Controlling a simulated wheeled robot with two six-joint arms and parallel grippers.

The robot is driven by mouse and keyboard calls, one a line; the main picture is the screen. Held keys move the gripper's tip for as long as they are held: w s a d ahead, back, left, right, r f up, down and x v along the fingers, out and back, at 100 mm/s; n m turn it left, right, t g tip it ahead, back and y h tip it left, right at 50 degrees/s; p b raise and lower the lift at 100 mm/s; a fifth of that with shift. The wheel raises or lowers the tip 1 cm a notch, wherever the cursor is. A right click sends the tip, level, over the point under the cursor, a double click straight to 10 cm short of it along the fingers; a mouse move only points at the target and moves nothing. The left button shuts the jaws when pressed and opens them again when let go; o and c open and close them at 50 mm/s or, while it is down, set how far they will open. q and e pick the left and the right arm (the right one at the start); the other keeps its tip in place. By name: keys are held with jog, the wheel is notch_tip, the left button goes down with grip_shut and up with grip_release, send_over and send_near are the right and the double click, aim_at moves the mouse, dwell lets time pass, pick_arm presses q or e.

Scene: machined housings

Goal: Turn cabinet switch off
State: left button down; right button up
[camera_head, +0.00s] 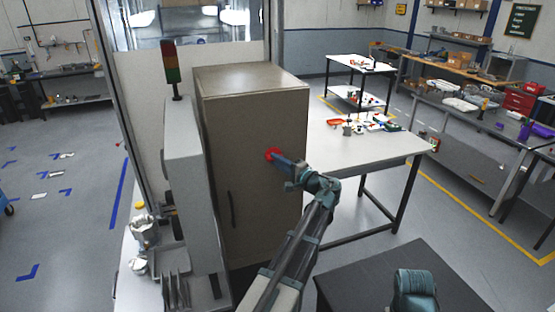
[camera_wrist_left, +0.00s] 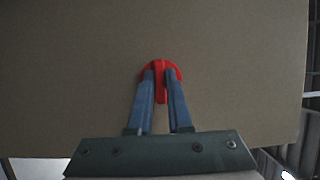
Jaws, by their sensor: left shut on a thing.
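The cabinet (camera_head: 262,200) is a tall beige metal box in the middle of the head view. Its red switch (camera_head: 272,154) sits on the front door. In the left wrist view the switch (camera_wrist_left: 161,95) shows a round red base with a narrow handle standing vertical in the picture. My left gripper (camera_head: 277,158) reaches the switch, with its blue fingers (camera_wrist_left: 161,80) on both sides of the handle and shut on it. The fingers hide part of the red base. My right gripper is not in view.
A grey machine (camera_head: 183,190) with a signal tower (camera_head: 171,66) stands left of the cabinet. A white table (camera_head: 370,145) with small parts stands behind it to the right. A dark handle (camera_head: 232,210) is on the cabinet door. Open floor lies at the far left.

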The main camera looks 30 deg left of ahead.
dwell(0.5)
pick_arm(q)
jog(key=c, duration=0.8)
grip_release()
jog(key=shift+c, duration=0.2)
jog(key=v, duration=1.4)
jog(key=shift+a, duration=0.1)
